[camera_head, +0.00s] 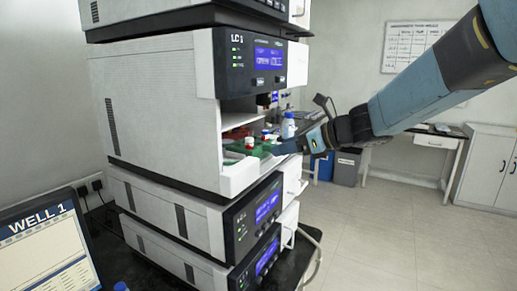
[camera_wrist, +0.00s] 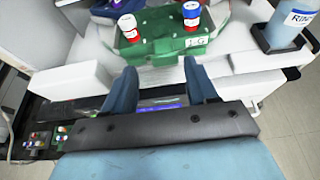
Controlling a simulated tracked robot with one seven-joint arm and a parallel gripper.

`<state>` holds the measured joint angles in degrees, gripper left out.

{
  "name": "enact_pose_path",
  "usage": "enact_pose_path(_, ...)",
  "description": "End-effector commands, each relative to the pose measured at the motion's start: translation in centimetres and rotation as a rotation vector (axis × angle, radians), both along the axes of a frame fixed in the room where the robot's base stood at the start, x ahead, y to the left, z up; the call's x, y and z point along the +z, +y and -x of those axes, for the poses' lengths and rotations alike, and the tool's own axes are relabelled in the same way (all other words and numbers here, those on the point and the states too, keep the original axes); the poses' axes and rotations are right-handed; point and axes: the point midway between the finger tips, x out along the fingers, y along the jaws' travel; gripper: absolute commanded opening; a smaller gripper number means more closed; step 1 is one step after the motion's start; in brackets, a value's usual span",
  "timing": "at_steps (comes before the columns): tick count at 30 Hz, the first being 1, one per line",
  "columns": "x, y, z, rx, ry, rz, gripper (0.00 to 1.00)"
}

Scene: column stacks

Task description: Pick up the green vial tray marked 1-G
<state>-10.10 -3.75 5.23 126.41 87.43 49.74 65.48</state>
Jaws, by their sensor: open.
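The green vial tray (camera_wrist: 150,47) marked 1-G sits in the open bay of the LC 1 stack, and its label faces me in the wrist view. In the head view the tray (camera_head: 262,149) is small and partly hidden. My gripper (camera_wrist: 160,68) is open and empty, its two blue fingers apart. The fingertips are just short of the tray's near edge in the wrist view; I cannot tell if they touch it. My gripper also shows in the head view (camera_head: 287,148), beside the bay.
White bay walls (camera_head: 240,176) border the tray. Instrument modules (camera_head: 262,205) stand below, and the LC 1 module (camera_head: 255,62) hangs above. A laptop (camera_head: 45,250) is at lower left. The floor at right is clear.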

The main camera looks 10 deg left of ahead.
Motion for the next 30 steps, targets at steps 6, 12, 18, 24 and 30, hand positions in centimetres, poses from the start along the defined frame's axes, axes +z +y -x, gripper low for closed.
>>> enact_pose_path(6,-1.0,2.6,-1.2,0.003,0.001,0.001,0.57)
enact_pose_path(12,-1.2,3.0,-1.5,-0.001,0.000,0.000,0.57)
enact_pose_path(18,-1.2,3.0,-1.5,-0.001,0.000,0.001,0.47)
enact_pose_path(24,-1.2,2.9,-1.5,-0.001,0.000,0.001,0.28)
enact_pose_path(30,-1.2,2.9,-1.5,-0.001,0.000,0.001,0.09)
